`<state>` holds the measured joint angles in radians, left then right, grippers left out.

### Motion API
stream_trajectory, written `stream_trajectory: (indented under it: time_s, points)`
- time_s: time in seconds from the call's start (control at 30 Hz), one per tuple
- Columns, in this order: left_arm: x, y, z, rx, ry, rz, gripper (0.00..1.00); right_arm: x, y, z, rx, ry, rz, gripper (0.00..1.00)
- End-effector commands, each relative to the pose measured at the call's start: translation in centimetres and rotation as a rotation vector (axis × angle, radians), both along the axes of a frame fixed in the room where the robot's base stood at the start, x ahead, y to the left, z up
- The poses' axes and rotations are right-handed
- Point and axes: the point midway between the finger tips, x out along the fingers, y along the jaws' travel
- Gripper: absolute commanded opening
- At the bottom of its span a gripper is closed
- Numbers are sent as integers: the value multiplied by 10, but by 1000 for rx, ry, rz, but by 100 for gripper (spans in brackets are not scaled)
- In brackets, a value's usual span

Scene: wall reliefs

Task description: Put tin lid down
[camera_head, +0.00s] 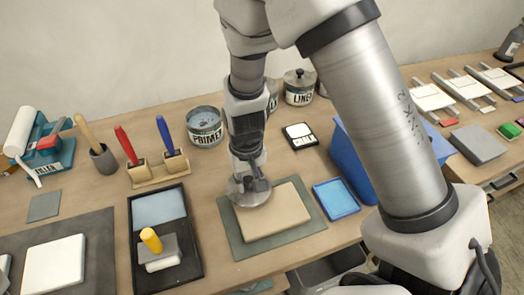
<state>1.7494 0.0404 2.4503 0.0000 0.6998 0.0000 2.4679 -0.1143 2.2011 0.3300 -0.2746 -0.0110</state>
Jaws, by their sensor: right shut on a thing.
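My right gripper (252,180) comes down in the middle of the head view and is shut on the tin lid. The tin lid (240,197) is a round grey metal disc, partly hidden by the gripper. It is over the upper left part of a beige board (275,215); I cannot tell whether it touches. The PRIMER tin (205,134) stands behind and to the left, with its top open. The LINER tin (298,95) at the back has a lid with a knob. My left gripper is not in view.
The board lies on a green mat (240,245). A blue tray (336,199) and blue bin (352,165) are to the right. My right arm hides part of the bench.

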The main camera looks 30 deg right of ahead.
Motion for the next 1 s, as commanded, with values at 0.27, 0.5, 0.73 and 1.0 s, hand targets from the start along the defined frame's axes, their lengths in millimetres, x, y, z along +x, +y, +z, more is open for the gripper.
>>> stream_trajectory:
  time_s: [0.27,0.5,0.73,1.0]
  points:
    - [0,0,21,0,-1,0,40,37,-39,-1,5,-1,-5,0]
    - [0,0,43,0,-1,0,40,89,-94,-6,2,-1,-8,0]
    - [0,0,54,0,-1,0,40,108,-115,-20,-1,3,-1,0]
    - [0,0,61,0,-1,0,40,108,-114,-48,0,-1,-1,0]
